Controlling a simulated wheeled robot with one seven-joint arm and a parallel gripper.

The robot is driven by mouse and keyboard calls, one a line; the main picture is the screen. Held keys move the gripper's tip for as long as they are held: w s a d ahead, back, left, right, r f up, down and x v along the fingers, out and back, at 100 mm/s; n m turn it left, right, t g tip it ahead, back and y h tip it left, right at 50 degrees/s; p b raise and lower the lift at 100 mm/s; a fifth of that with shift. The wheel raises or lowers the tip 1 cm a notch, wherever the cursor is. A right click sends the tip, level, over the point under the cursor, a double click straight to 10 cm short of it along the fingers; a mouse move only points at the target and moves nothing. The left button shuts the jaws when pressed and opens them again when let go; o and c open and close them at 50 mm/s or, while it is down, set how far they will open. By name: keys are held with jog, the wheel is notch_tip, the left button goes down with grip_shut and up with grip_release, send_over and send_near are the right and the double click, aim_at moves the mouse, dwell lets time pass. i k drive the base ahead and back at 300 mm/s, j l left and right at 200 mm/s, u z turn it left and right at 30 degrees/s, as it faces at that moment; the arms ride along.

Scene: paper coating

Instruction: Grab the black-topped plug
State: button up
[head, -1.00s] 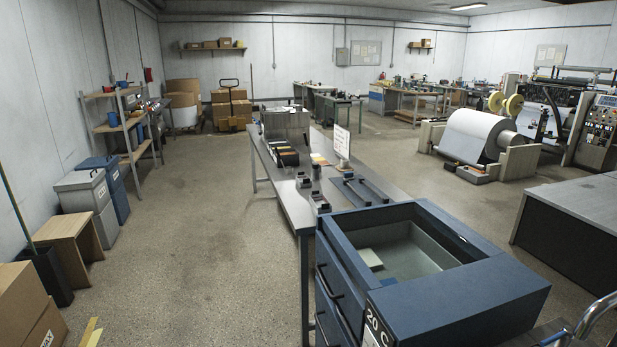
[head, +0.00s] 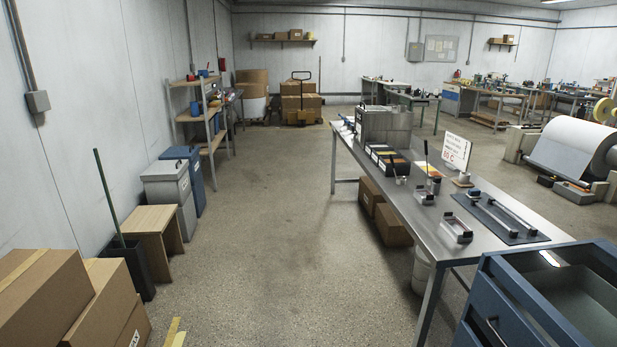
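Small items stand on the long grey metal table (head: 400,212), too small to tell for certain which is the black-topped plug. A small grey block with a dark top (head: 424,195) stands near the table's left edge. A metal holder with dark parts on it (head: 457,230) stands nearer to me. A dark-topped small piece (head: 474,195) is by the left end of a dark mat (head: 500,220). My gripper is not in view.
A blue drawer cabinet with an open top (head: 545,290) stands at the lower right, close to the table's near end. Cardboard boxes (head: 45,295), a wooden stool (head: 150,222) and bins (head: 168,190) line the left. The floor (head: 270,230) between is clear.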

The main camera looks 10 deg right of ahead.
aim_at(434, 188)
jog(key=i+j, duration=0.15)
jog(key=i, duration=0.95)
jog(key=i+j, duration=0.2)
jog(key=i, duration=0.85)
jog(key=i+z, duration=0.7)
jog(key=i+j+z, duration=0.15)
jog(key=i+z, duration=0.2)
jog(key=i, duration=0.15)
jog(key=i+l+z, duration=0.1)
jog(key=i, duration=0.4)
jog(key=i+l+z, duration=0.1)
jog(key=i, duration=0.35)
jog(key=l, duration=0.1)
